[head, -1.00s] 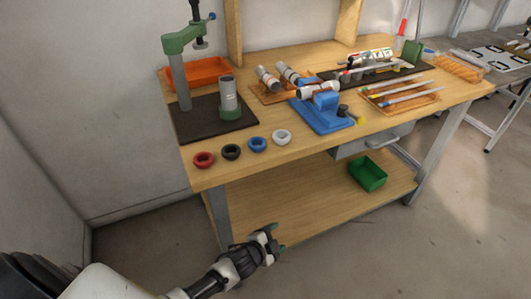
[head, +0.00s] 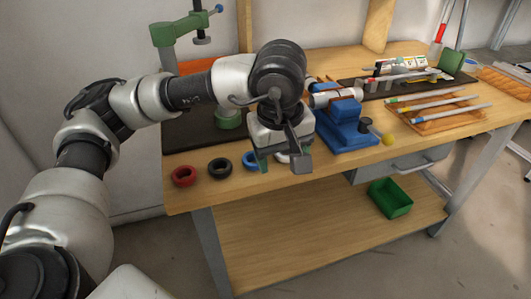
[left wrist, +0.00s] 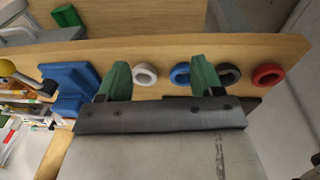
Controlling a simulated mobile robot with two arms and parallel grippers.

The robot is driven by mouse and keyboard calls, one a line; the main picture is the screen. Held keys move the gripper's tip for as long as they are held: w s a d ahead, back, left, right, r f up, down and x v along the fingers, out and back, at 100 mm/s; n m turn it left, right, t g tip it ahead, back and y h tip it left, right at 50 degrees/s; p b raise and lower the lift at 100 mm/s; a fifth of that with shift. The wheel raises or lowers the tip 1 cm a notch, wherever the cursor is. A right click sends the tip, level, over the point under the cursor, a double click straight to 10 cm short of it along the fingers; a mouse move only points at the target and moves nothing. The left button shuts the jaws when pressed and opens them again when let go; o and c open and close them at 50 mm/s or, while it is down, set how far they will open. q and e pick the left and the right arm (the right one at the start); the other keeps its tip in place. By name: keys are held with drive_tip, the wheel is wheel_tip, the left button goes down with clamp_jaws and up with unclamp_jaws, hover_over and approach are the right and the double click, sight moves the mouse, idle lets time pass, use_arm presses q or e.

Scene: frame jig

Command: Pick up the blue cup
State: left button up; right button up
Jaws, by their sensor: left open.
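The blue cup (head: 249,161) stands near the front edge of the bench, in a row with the other cups. In the head view my left gripper (head: 281,162) hides part of it. In the left wrist view the blue cup (left wrist: 179,73) lies between the open fingers, close beside the right-hand green fingertip, which overlaps its edge. My left gripper (left wrist: 160,75) is open and empty, pointing down above the row. The white cup (left wrist: 145,74) also shows between the fingers, nearer the left-hand one. My right gripper is not in view.
The black cup (head: 219,168) and red cup (head: 184,176) stand left of the blue one in the head view. A blue fixture (head: 345,130) stands to the right on the bench (head: 190,203). A green bin (head: 390,198) sits on the lower shelf.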

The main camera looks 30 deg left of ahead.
sight(254, 158)
use_arm(q)
drive_tip(key=a+y, duration=0.1)
drive_tip(key=a, duration=0.1)
drive_tip(key=w+a+f+y, duration=0.1)
drive_tip(key=a, duration=0.1)
drive_tip(key=w+a+t+y+b, duration=0.1)
drive_tip(key=a, duration=0.1)
drive_tip(key=shift+w+a+f, duration=0.15)
drive_tip(key=shift+a+f, duration=0.1)
drive_tip(key=shift+a, duration=0.1)
drive_tip(key=x, duration=0.5)
drive_tip(key=shift+f, duration=0.25)
drive_tip(key=shift+w+a+f, duration=0.1)
drive_tip(key=shift+f, duration=0.1)
drive_tip(key=c, duration=0.7)
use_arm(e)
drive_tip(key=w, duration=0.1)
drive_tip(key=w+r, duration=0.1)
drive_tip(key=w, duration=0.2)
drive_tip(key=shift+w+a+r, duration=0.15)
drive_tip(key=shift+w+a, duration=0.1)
use_arm(q)
drive_tip(key=shift+r, duration=0.15)
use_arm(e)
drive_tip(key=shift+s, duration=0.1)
